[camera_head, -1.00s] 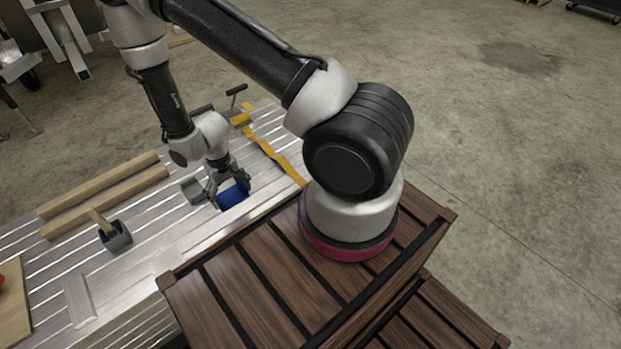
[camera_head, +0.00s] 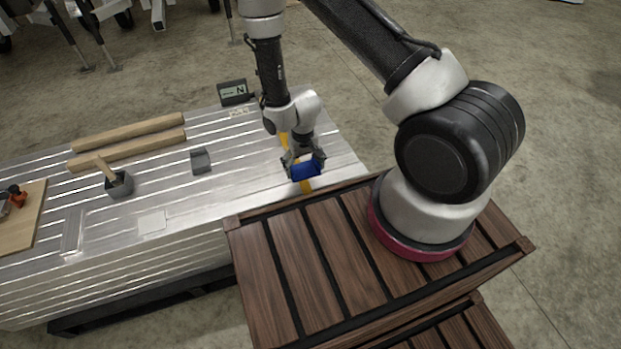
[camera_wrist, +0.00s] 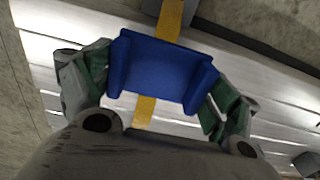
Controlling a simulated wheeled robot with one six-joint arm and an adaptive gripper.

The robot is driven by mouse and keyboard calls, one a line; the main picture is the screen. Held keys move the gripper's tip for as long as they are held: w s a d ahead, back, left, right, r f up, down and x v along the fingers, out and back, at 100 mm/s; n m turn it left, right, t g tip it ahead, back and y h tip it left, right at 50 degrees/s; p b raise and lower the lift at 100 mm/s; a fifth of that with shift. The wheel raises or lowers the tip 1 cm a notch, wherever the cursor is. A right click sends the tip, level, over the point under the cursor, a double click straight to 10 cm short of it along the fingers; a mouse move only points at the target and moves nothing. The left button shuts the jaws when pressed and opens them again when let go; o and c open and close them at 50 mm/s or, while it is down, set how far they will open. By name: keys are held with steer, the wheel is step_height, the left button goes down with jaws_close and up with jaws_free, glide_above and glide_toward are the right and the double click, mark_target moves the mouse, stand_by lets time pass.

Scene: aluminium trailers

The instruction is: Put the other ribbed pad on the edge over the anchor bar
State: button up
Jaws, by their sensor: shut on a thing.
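The blue pad (camera_head: 306,170) is between the fingers of my gripper (camera_head: 303,162), which is shut on it. It is near the right end of the aluminium deck, over the yellow strap (camera_head: 305,187). In the wrist view the pad (camera_wrist: 158,68) has folded sides and lies between the two green-lined fingers (camera_wrist: 155,92). The strap (camera_wrist: 169,20) passes beneath it and shows above and below. A gap between pad and strap cannot be judged. I cannot make out the anchor bar for certain; the pad and gripper hide part of the edge.
A grey block (camera_head: 200,160) stands on the deck to the left. A display box (camera_head: 234,92) stands at the back. Deck between block and gripper is clear.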

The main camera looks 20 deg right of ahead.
mark_target(304, 184)
steer(key=shift+f, duration=3.2)
steer(key=shift+f, duration=0.15)
steer(key=o, duration=0.8)
